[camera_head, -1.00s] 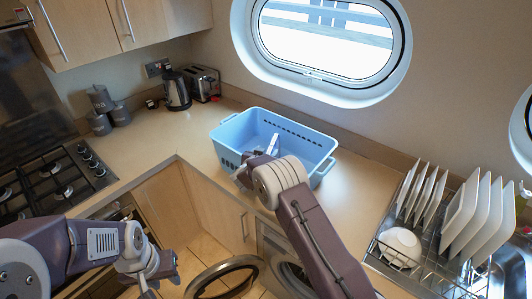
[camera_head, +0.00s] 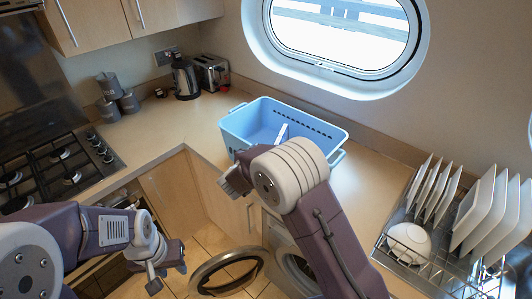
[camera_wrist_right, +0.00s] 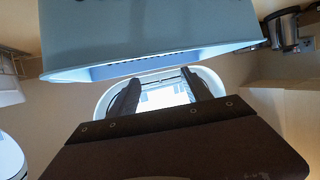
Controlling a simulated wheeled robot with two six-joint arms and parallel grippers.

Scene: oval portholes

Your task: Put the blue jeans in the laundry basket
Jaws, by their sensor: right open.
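The light blue laundry basket (camera_head: 338,147) stands upright on the counter below the porthole. The front of it is partly covered by my right arm. Its wall fills the top of the right wrist view (camera_wrist_right: 150,35). A small white piece shows inside it; I cannot tell what it is. My right gripper (camera_head: 233,182) is in front of the basket's near left side. In the right wrist view its two dark fingers (camera_wrist_right: 160,92) are apart with nothing between them. My left gripper (camera_head: 167,270) hangs low at the left, its fingers apart and empty. No blue jeans are visible.
A round appliance door (camera_head: 228,273) stands open below the counter, beside the washing machine opening (camera_head: 297,270). A dish rack (camera_head: 425,262) with plates and a bowl is at the right. A kettle (camera_head: 186,80) and toaster (camera_head: 212,72) stand behind left. The hob (camera_head: 58,165) is far left.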

